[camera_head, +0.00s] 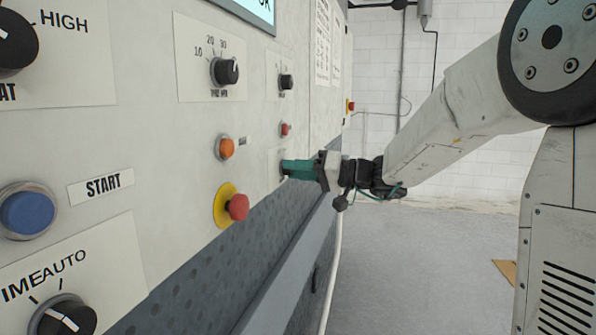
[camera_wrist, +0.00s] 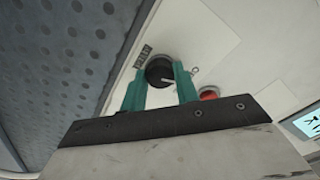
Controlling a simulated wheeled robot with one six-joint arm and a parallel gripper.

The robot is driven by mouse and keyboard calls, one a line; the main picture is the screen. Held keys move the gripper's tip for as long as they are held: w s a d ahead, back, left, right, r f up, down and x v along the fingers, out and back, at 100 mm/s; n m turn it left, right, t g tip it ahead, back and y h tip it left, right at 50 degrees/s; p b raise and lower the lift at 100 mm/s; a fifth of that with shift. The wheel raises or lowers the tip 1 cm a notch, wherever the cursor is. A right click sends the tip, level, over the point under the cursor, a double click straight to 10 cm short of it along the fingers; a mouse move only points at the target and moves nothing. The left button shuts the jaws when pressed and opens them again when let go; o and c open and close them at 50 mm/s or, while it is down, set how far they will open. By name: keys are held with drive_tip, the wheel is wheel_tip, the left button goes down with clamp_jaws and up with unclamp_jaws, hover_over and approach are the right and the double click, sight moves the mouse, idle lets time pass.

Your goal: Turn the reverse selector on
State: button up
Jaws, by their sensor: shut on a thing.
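The reverse selector, a black round knob (camera_wrist: 158,72) on a pale plate, shows in the wrist view with a small dark label beside it, too small to read. A white line on the knob points to the right in that view, towards a small mark on the plate. My gripper (camera_wrist: 161,69) has its green fingers on either side of the knob and is shut on it. In the head view my gripper (camera_head: 286,168) reaches the panel from the right, and its fingers mostly hide the knob.
An orange button (camera_head: 227,147), a red mushroom button on a yellow ring (camera_head: 237,207) and a small red button (camera_head: 286,129) sit close by. Another black knob (camera_head: 286,82) is above. A grey ledge (camera_head: 290,262) juts out below the panel. The floor (camera_head: 430,270) to the right is mostly clear.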

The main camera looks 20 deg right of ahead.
drive_tip(key=shift+m, duration=3.7)
drive_tip(key=o, duration=1)
drive_tip(key=shift+s+r, duration=0.1)
drive_tip(key=shift+v, duration=3.95)
